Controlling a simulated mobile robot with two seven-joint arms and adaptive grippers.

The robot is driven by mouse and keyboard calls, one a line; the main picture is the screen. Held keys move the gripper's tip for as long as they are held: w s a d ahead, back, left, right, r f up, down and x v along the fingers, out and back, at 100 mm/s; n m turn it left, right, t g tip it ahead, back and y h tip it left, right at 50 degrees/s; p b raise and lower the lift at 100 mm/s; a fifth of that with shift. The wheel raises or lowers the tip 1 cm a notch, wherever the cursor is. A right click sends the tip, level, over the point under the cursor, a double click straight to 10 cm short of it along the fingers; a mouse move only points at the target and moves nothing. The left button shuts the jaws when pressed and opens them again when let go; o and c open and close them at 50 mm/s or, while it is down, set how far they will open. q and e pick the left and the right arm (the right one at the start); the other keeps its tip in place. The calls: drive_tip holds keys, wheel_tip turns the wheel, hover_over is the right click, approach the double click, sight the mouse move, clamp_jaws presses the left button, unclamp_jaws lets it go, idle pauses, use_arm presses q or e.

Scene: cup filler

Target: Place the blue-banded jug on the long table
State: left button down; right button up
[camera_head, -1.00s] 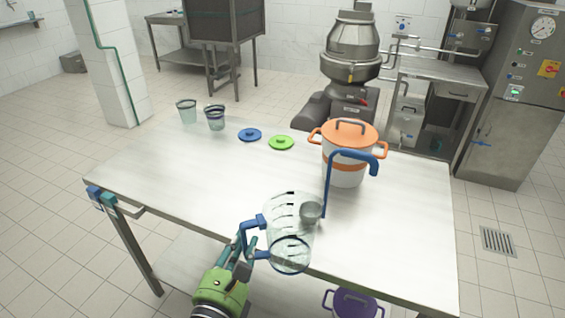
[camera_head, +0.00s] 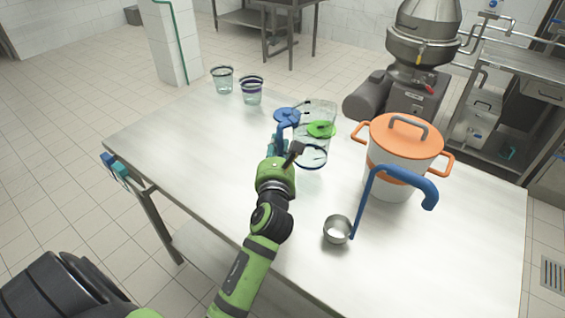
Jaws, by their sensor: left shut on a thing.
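The clear jug (camera_head: 317,112) with a blue band near its base shows over the far middle of the long table (camera_head: 220,150). My left gripper (camera_head: 281,146) is shut on the jug's blue handle, at the jug's left side. The jug looks upright. I cannot tell whether its base touches the table. My right gripper is not in view.
A blue lid (camera_head: 287,115) and a green lid (camera_head: 321,129) lie by the jug, the green one seen through it. Two clear cups (camera_head: 222,80) (camera_head: 251,92) stand at the far left. An orange-lidded pot (camera_head: 398,170) and a blue-handled ladle (camera_head: 338,230) are right. The table's left part is clear.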

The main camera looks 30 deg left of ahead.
use_arm(q)
wheel_tip(320, 180, down, 4)
drive_tip(key=shift+w+r+b, duration=0.1)
drive_tip(key=shift+r+b, duration=0.05)
drive_tip(key=shift+b, duration=0.45)
drive_tip(key=shift+f, duration=0.35)
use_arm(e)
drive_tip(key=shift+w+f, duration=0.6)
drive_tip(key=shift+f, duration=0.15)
use_arm(q)
drive_tip(key=shift+f, duration=0.2)
drive_tip(key=c, duration=1.1)
unclamp_jaws()
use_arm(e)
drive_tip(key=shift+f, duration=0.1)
